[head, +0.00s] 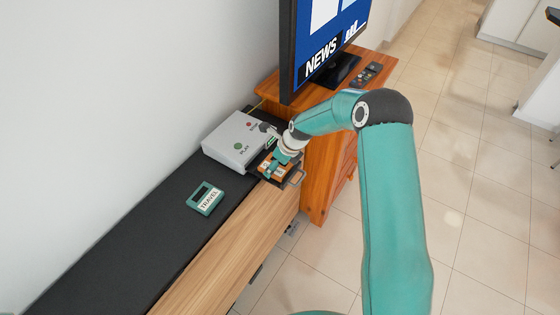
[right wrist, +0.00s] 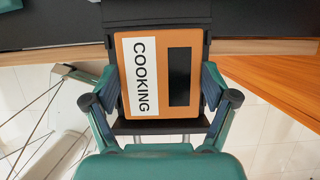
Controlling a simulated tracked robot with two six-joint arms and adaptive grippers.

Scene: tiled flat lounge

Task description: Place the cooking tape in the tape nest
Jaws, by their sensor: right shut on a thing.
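The cooking tape (right wrist: 180,103) is an orange-brown cassette with a white COOKING label and a dark window. In the right wrist view my right gripper (right wrist: 155,92) is shut on its two sides. A black tray, which looks like the tape nest (right wrist: 160,127), shows around and below the tape. The tape lies over it, turned slightly; I cannot tell whether it is resting on the nest's floor. In the head view my right gripper (head: 274,168) hides part of the orange tape (head: 265,165) and the nest, in front of the grey player. My left gripper is out of view.
The grey player (head: 228,143) has a green PLAY button and a red button. A teal TRAVEL tape (head: 206,199) lies on the black top of the bench (head: 130,235). A television (head: 325,40) and a remote (head: 368,74) are on the wooden cabinet (head: 318,175) to the right.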

